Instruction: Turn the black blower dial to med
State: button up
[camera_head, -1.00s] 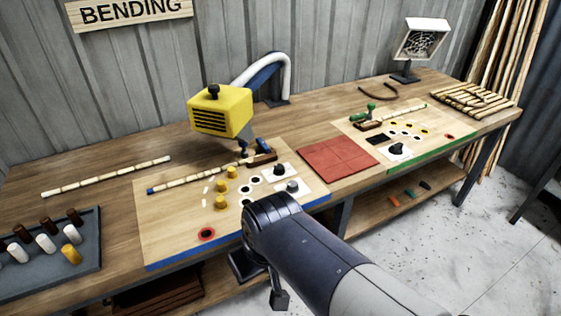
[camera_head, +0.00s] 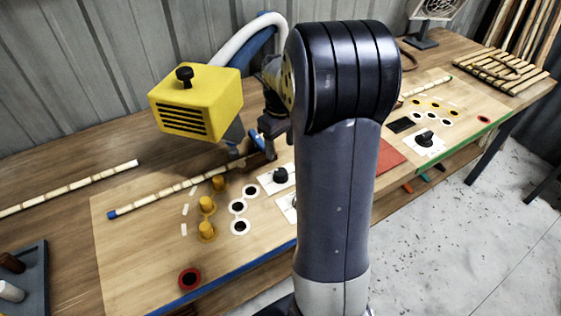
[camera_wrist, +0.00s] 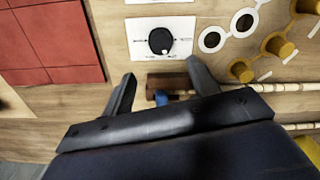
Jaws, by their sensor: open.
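The black dial (camera_wrist: 161,41) sits on a white plate (camera_wrist: 178,24) with small print too fine to read. It also shows in the head view (camera_head: 281,175), just left of my forearm. A light mark shows on the dial's lower part in the wrist view. My gripper (camera_wrist: 161,80) is open and empty, its fingers spread apart. The dial lies beyond the fingertips, roughly in line with the gap between them, not touching. In the head view my gripper (camera_head: 270,145) is above the bench behind the dial, partly hidden by my arm.
The yellow blower box (camera_head: 195,102) stands close left of my arm. A bamboo-like rod (camera_head: 165,191) lies on the board near yellow pegs (camera_head: 207,205). Red tiles (camera_wrist: 50,40) lie beside the dial plate. A second dial (camera_head: 425,138) stands farther right.

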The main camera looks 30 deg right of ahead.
aim_at(280, 171)
notch_tip(280, 171, down, 10)
jog(key=shift+s+a+f+p, duration=0.1)
jog(key=shift+f+p, duration=0.05)
jog(key=shift+p, duration=0.15)
jog(key=c, duration=1)
